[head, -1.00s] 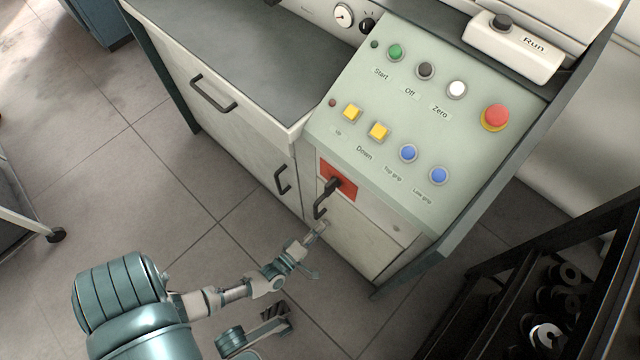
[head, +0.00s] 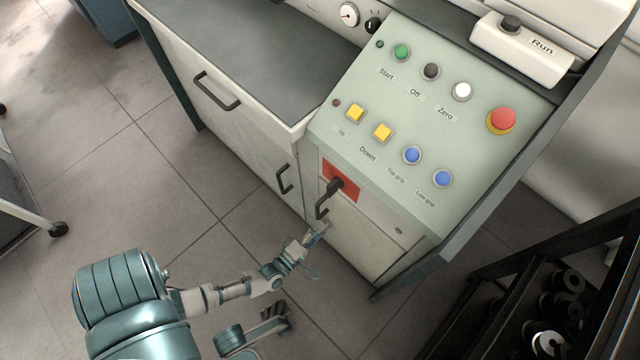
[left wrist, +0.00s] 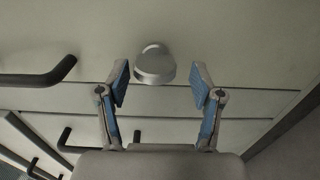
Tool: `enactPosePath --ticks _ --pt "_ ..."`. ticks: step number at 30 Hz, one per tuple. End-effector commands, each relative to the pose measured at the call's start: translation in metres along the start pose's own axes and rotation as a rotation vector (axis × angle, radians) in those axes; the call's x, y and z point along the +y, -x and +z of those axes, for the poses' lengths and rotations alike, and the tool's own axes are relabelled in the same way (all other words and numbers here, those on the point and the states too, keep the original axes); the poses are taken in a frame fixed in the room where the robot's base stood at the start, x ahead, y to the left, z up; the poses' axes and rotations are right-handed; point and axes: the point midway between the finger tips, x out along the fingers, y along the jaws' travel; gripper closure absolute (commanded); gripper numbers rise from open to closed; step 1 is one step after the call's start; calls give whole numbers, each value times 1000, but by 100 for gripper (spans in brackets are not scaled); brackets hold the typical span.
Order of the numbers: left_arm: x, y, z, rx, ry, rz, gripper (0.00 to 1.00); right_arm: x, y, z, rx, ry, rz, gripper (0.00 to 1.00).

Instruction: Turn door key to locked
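A silver rounded knob (left wrist: 155,66), which looks like the door key, sits on the pale cabinet front in the left wrist view. My left gripper (left wrist: 161,78) is open, with its blue-padded fingers on either side of the knob and clear gaps to both. In the head view my left gripper (head: 319,231) is at the cabinet door (head: 362,240) below the sloped control panel. There the knob is too small and covered to make out, and its turn position cannot be read.
A black switch handle (head: 335,186) on a red plate (head: 349,180) sits just above the gripper. A black door handle (head: 321,207) is close by. The panel (head: 465,147) carries several buttons, including a red one (head: 503,119). A dark rack (head: 500,285) stands at right.

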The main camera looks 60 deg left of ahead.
Motion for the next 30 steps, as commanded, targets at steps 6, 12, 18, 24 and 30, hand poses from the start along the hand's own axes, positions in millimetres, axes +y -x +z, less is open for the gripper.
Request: enactPosePath --ticks 6,12,18,24,30 --pt "2 0 1 -2 0 5 33 1 1 1 -4 0 9 100" --pt "1 22 1 -2 0 2 33 0 0 -3 2 1 7 100" --pt "0 56 0 -1 0 1 33 0 -1 -3 3 1 6 100" --pt "-1 73 0 -1 1 2 33 0 -1 -3 4 1 5 100" --pt "-1 74 0 -1 1 2 33 0 -1 -3 4 1 5 100"
